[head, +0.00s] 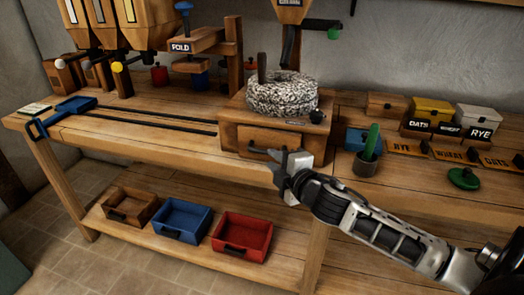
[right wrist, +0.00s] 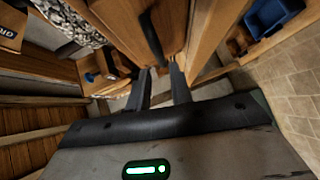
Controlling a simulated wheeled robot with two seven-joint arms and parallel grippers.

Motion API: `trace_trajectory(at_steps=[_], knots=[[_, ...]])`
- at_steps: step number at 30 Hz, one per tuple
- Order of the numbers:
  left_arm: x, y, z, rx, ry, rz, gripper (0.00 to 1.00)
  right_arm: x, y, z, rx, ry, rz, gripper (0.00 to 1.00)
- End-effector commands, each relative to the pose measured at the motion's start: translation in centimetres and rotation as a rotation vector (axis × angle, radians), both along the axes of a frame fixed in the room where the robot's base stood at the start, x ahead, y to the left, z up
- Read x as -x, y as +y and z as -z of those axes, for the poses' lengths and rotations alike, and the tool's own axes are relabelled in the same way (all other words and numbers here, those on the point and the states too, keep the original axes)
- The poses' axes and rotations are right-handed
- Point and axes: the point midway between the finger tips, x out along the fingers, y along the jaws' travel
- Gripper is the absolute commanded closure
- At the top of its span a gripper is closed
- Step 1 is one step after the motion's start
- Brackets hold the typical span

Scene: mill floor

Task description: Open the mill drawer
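The mill (head: 233,110) is a wooden box on the bench with a speckled round stone (head: 283,96) on top. Its drawer front (head: 290,141) looks flush with the box, and the dark bar handle (head: 258,150) runs across it. My right gripper (head: 280,164) is just in front of the drawer, near the right end of the handle and partly hiding it. In the right wrist view, the two fingers (right wrist: 160,78) are apart with nothing between them. The handle (right wrist: 152,38) lies just beyond the fingertips, apparently not between them. My left gripper is not in view.
A mortar with a green pestle (head: 367,162), a green lid (head: 463,178) and labelled boxes (head: 430,115) stand right of the mill. A blue tool (head: 68,108) lies at the bench's left end. Bins, including a red one (head: 242,237), sit on the lower shelf.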

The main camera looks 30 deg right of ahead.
Motion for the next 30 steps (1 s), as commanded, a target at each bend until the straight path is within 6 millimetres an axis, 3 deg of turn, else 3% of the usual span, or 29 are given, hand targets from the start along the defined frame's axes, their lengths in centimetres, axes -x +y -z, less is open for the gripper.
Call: trace_trajectory(at_steps=[6,12,23,26,30], knots=[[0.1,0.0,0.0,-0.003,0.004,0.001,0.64,-4.1,-0.3,0.5,-0.002,-0.002,0.002,0.78],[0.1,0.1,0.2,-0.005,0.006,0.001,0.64,-6.2,-0.4,0.9,-0.002,0.001,0.000,0.78],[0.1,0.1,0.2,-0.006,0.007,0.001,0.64,-6.6,-0.4,1.1,-0.002,0.002,0.000,0.78],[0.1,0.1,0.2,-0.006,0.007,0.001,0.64,-6.6,-0.4,1.1,-0.002,0.002,0.000,1.00],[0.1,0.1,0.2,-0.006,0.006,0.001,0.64,-6.6,-0.4,1.1,-0.002,0.002,0.000,1.00]])
